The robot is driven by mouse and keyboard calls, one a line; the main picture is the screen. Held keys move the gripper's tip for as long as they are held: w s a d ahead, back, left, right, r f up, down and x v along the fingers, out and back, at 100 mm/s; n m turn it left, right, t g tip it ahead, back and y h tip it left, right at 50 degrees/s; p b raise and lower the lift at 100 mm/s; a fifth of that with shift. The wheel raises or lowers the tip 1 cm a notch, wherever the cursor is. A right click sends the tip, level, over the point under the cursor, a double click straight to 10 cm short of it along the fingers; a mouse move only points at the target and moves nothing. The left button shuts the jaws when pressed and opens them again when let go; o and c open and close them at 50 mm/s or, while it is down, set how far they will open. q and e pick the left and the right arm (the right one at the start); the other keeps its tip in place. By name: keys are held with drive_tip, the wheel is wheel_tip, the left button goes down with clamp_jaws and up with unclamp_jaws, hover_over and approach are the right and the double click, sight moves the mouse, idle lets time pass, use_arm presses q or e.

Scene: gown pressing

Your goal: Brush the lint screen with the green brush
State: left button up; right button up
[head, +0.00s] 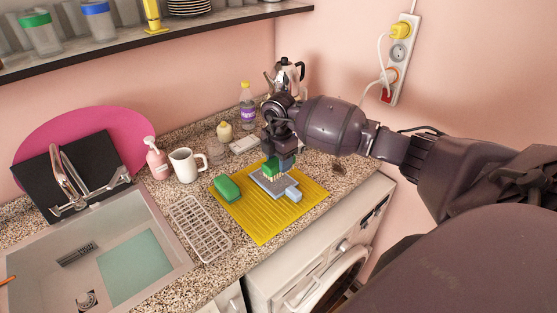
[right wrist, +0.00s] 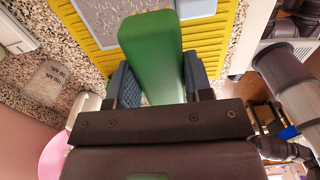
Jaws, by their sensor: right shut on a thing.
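The lint screen (head: 273,188), a grey panel in a blue-grey frame with a tab, lies on a ribbed yellow mat (head: 262,225). Part of it also shows at the top of the right wrist view (right wrist: 103,22). My right gripper (head: 279,160) is above the screen, its fingers shut on the green brush (right wrist: 152,45). In the head view the brush (head: 269,168) is over the screen's far part. I cannot tell whether its bristles touch the mesh. A second green item (head: 227,188) lies on the mat's left corner. My left gripper is not in view.
A wire rack (head: 200,228) lies between the mat and the sink (head: 176,262). A white mug (head: 184,165), pink soap bottle (head: 156,160), clear bottle (head: 247,108) and moka pot (head: 290,75) stand behind.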

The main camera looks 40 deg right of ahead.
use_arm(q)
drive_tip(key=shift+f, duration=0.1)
use_arm(e)
drive_tip(key=shift+f+b, duration=0.35)
drive_tip(key=shift+f, duration=0.05)
wheel_tip(320, 180, down, 5)
drive_tip(key=b, duration=0.3)
drive_tip(key=w+b, duration=0.1)
drive_tip(key=w, duration=0.1)
drive_tip(key=w+b, duration=0.3)
drive_tip(key=w, duration=0.2)
drive_tip(key=shift+a, duration=0.3)
drive_tip(key=shift+w+a+r+b, duration=0.1)
drive_tip(key=shift+w+b, duration=0.5)
drive_tip(key=shift+w, duration=0.3)
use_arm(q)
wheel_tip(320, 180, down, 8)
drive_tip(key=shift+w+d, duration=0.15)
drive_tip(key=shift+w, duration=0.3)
use_arm(e)
drive_tip(key=shift+w+r, duration=0.1)
drive_tip(key=shift+w, duration=0.05)
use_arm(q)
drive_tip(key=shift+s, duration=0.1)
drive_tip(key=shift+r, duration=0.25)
use_arm(e)
drive_tip(key=shift+r, duration=0.1)
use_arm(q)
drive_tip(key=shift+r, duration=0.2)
